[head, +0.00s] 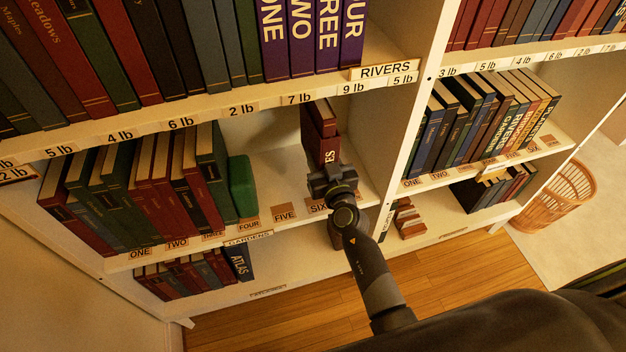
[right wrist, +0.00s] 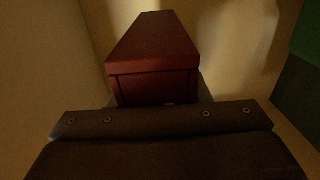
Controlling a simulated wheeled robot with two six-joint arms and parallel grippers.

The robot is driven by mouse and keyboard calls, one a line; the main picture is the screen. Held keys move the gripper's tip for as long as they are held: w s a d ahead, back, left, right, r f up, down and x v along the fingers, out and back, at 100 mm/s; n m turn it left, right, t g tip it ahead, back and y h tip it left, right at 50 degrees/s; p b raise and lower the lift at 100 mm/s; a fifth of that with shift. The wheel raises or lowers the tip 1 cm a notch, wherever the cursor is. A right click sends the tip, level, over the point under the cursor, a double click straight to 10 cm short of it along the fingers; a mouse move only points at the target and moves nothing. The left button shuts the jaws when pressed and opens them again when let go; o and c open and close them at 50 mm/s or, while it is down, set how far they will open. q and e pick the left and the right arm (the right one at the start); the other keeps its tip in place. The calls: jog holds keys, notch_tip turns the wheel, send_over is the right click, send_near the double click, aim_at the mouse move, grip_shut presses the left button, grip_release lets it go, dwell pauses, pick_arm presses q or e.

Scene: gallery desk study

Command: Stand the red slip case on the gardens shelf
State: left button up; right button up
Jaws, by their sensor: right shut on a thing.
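The red slip case (head: 321,128) is in the middle bay, above the right part of the gardens shelf (head: 278,192), behind the SIX label (head: 317,206). White letters ending in "ES" show on its spine. My right gripper (head: 332,178) is shut on the case from the front. In the right wrist view the case (right wrist: 153,55) extends away beyond the gripper (right wrist: 162,112). I cannot tell whether its bottom touches the shelf. The gardens label (head: 248,238) is on the shelf's front edge. My left gripper is not in view.
A green block (head: 242,186) stands at the right end of the row of books (head: 160,185) on the same shelf. Bare shelf lies between it and the case. The bay's upright (head: 408,120) is to the right. The rivers shelf (head: 230,105) is above.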

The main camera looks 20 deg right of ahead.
notch_tip(320, 180, down, 3)
jog(key=shift+w+f+b, duration=0.1)
jog(key=shift+w+b, duration=0.05)
jog(key=shift+b, duration=1)
jog(key=shift+f, duration=0.15)
jog(key=shift+f+b, duration=0.25)
jog(key=shift+b, duration=0.15)
notch_tip(320, 180, down, 3)
jog(key=b, duration=0.2)
jog(key=shift+r+b, duration=0.15)
jog(key=shift+b, duration=0.25)
jog(key=shift+f+b, duration=0.4)
jog(key=shift+f, duration=0.05)
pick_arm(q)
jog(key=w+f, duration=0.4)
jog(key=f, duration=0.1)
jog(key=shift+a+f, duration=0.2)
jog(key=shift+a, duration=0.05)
